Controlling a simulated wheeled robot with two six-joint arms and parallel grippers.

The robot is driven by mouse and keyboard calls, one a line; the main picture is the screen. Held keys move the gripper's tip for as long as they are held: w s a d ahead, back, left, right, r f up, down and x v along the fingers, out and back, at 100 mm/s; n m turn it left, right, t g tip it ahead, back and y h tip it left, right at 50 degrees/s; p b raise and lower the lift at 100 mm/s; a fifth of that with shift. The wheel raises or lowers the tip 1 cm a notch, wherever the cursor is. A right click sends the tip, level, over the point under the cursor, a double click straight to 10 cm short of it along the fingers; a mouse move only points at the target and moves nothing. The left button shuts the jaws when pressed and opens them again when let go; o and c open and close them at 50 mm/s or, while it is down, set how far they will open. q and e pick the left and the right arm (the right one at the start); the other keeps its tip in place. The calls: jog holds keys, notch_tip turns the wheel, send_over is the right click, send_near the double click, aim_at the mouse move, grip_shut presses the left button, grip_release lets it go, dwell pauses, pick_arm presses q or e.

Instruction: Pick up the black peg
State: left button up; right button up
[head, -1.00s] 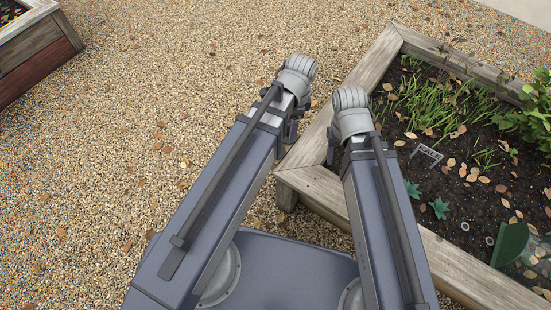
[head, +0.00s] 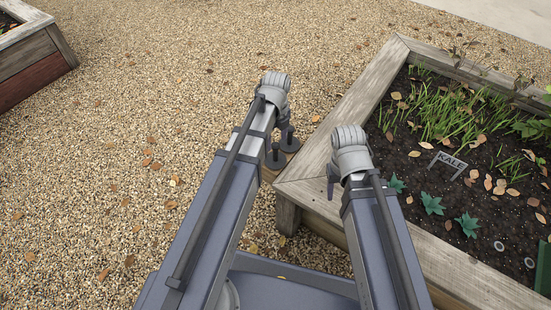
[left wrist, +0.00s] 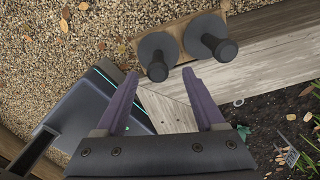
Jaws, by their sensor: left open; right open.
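Two dark, near-black pegs with round disc bases stand on a small wooden block (left wrist: 184,27). In the left wrist view they are a left peg (left wrist: 157,66) and a right peg (left wrist: 226,49). In the head view they show just below my left wrist as a near peg (head: 275,153) and a far peg (head: 290,138). My left gripper (left wrist: 160,80) is open and empty; the left peg's end lies just beyond and between its fingertips in the picture. In the head view its fingers are mostly hidden. My right gripper (head: 331,184) is open above the bed's corner, partly hidden by its wrist.
A raised bed's wooden rim (head: 345,115) runs right beside the block. The bed holds soil, seedlings and a KALE sign (head: 449,164). Another bed (head: 32,60) stands at far left. Open gravel (head: 150,120) lies between.

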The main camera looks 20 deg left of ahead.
aim_at(275, 160)
pick_arm(q)
jog(key=shift+s+a+f+b, duration=0.1)
jog(key=shift+f+b, duration=3.55)
jog(key=shift+f, duration=0.2)
pick_arm(e)
jog(key=shift+a+f, duration=0.1)
jog(key=shift+f, duration=3.8)
pick_arm(q)
jog(key=shift+r, duration=0.1)
pick_arm(e)
jog(key=shift+r, duration=0.1)
pick_arm(q)
grip_shut()
